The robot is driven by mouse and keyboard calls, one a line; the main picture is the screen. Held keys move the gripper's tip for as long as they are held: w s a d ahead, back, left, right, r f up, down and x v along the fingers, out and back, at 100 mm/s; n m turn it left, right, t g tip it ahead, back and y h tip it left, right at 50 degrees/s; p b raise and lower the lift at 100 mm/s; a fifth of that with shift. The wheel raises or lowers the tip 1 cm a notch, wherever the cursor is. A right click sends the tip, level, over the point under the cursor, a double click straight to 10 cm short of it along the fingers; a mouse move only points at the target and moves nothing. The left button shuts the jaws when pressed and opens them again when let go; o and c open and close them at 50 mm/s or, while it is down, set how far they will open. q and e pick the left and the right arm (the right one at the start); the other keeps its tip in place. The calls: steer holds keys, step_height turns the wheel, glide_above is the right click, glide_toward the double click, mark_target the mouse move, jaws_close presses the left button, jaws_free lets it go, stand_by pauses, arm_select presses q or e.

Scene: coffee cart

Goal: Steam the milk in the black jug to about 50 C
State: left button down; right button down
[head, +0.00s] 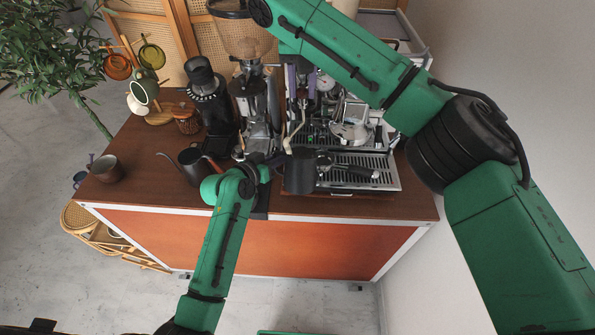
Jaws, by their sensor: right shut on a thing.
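The black jug (299,173) is at the front left of the espresso machine (385,168), near its drip tray. The inside of the jug and any milk are not clear. The silver steam wand (291,138) hangs just above and behind the jug; I cannot tell whether its tip is inside. My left gripper (270,162) is at the jug's left side; its fingers are too dark and small to tell open from shut. My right gripper (300,80) reaches down at the machine's upper left and is shut on a part there, partly hidden by my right arm.
A portafilter (350,170) lies over the drip tray. A grinder (250,95), a black device (212,110) and a gooseneck kettle (193,166) stand left of the machine. A cup (106,168) and a mug tree (157,115) are further left. The front left counter is clear.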

arm_select(q)
steer(key=shift+r, duration=0.1)
arm_select(e)
steer(key=shift+s+f, duration=0.25)
steer(key=shift+f, duration=0.5)
steer(key=shift+s+f, duration=0.25)
steer(key=shift+f, duration=0.5)
steer(key=c, duration=1)
jaws_free()
steer(key=shift+f, duration=0.2)
steer(key=o, duration=0.4)
steer(key=shift+c, duration=0.2)
steer(key=shift+r, duration=0.1)
steer(key=shift+w+r+v, duration=0.1)
steer(key=shift+w+v, duration=0.2)
steer(key=shift+v, duration=1)
steer(key=shift+w+r+v, duration=0.1)
steer(key=shift+w+v, duration=0.25)
steer(key=shift+v, duration=0.95)
steer(key=shift+w+r+v, duration=0.1)
steer(key=shift+w+v, duration=0.2)
steer(key=shift+v, duration=1.05)
steer(key=shift+f, duration=0.1)
arm_select(q)
steer(key=shift+s, duration=0.1)
arm_select(e)
steer(key=shift+w, duration=0.1)
